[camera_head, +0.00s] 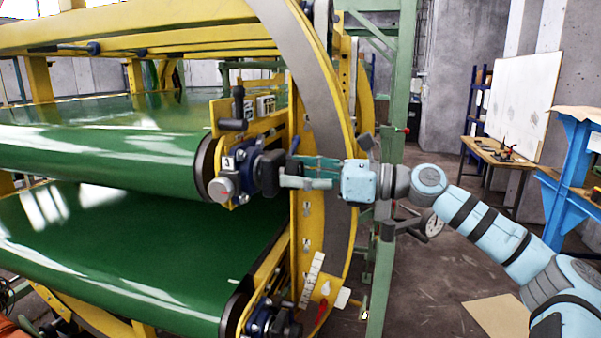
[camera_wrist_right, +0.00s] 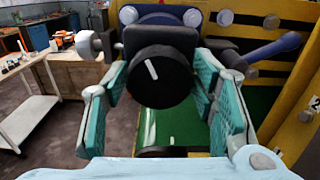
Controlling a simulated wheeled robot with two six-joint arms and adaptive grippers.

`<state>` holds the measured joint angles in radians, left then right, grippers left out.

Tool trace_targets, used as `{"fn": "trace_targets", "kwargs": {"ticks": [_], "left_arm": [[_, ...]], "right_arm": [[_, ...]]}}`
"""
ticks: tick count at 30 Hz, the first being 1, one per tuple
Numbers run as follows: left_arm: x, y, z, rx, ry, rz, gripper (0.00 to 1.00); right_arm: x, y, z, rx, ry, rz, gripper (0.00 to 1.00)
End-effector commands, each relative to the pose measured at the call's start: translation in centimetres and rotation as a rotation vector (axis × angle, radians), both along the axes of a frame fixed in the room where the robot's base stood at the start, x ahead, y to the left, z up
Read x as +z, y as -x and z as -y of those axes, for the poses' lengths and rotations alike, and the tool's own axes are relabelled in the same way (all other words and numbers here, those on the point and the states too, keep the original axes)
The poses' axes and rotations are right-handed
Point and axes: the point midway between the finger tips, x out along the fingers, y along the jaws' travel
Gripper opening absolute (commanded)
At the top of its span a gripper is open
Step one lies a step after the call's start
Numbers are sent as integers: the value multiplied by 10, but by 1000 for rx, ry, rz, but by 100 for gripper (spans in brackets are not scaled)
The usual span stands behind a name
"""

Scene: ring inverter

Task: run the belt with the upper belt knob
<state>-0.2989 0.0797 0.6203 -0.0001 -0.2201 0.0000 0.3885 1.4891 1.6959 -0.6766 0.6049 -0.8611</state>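The upper belt knob (camera_head: 267,173) is a round black knob at the right end of the upper green belt (camera_head: 110,152). In the right wrist view the knob (camera_wrist_right: 160,78) faces me, with a white mark tilted slightly left of upright. My right gripper (camera_head: 303,172) is at the knob from the right, its teal-padded fingers spread on either side of the knob's face. Narrow gaps seem to show between fingers and knob; I cannot tell whether either finger touches. My left gripper is out of view.
The large yellow ring (camera_head: 342,110) stands close behind my right gripper. A lower green belt (camera_head: 120,250) runs below, with another dark knob (camera_head: 284,325) at its end. A blue-handled lever (camera_wrist_right: 272,48) is right of the knob.

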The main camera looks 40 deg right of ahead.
Motion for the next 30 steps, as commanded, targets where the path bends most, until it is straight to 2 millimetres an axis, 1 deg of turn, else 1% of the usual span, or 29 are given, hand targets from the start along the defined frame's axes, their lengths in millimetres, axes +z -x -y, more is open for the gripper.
{"fn": "trace_targets", "kwargs": {"ticks": [1,3,5,11,17,23,30], "left_arm": [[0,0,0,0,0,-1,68],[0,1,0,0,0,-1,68],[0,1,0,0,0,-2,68],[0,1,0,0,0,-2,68],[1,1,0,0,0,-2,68],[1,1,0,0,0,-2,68],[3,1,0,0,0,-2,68]], "right_arm": [[0,0,0,0,0,0,39],[0,0,0,0,0,0,28],[0,0,0,-1,0,0,20],[0,0,0,-1,-8,-6,20],[0,0,1,-1,-55,-39,20],[0,0,1,-1,-156,-110,20],[0,0,2,-2,-334,-231,20]]}}
